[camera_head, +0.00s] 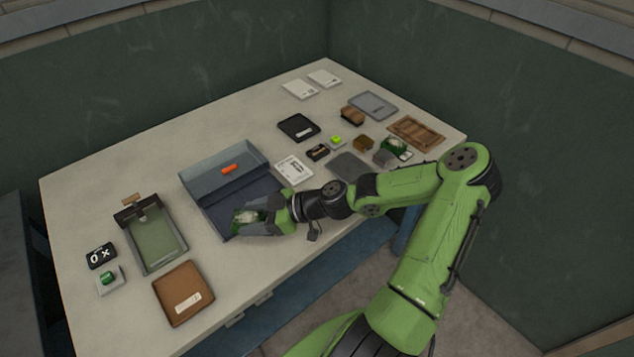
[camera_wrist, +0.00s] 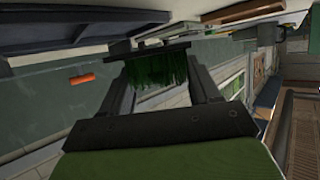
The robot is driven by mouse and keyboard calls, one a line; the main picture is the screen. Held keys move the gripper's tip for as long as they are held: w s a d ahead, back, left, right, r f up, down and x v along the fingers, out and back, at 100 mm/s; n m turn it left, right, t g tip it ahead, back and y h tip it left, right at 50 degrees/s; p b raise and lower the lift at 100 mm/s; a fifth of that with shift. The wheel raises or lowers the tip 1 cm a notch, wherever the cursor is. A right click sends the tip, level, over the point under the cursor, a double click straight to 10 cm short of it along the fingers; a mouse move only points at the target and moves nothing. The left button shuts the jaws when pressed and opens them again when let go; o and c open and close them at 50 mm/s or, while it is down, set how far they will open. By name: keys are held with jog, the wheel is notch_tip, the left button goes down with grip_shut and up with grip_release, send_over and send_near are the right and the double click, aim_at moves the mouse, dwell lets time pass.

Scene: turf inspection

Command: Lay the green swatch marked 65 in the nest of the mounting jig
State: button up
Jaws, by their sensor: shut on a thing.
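My gripper (camera_head: 268,222) is shut on a green swatch (camera_head: 248,215), held over the front of the blue-grey tray. In the wrist view, the swatch's dark green pile (camera_wrist: 160,69) hangs from a dark backing between the fingers. No number is readable on it. At the left of the table is a shallow frame with a green bed and a block at its back end, which looks like the mounting jig (camera_head: 155,246). Its bed looks empty. My gripper is to the right of it, apart from it.
A brown clipboard (camera_head: 184,293), a black sign (camera_head: 101,255) and a green button box (camera_head: 109,279) lie around the jig. Several pads and blocks crowd the right side. The back left table is clear.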

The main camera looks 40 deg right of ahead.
jog(key=s+d+r+m+t+h, duration=0.1)
jog(key=d+m+h, duration=0.3)
jog(key=d, duration=0.7)
jog(key=s+d+r+m+t+h, duration=0.1)
jog(key=d+r+m+t+h, duration=0.2)
jog(key=d, duration=0.9)
jog(key=shift+s+d+r+m+h, duration=0.15)
jog(key=shift+r+m+h, duration=0.3)
jog(key=shift+m+h, duration=0.5)
notch_tip(320, 180, down, 10)
jog(key=b, duration=0.3)
jog(key=shift+r, duration=0.15)
jog(key=o, duration=1)
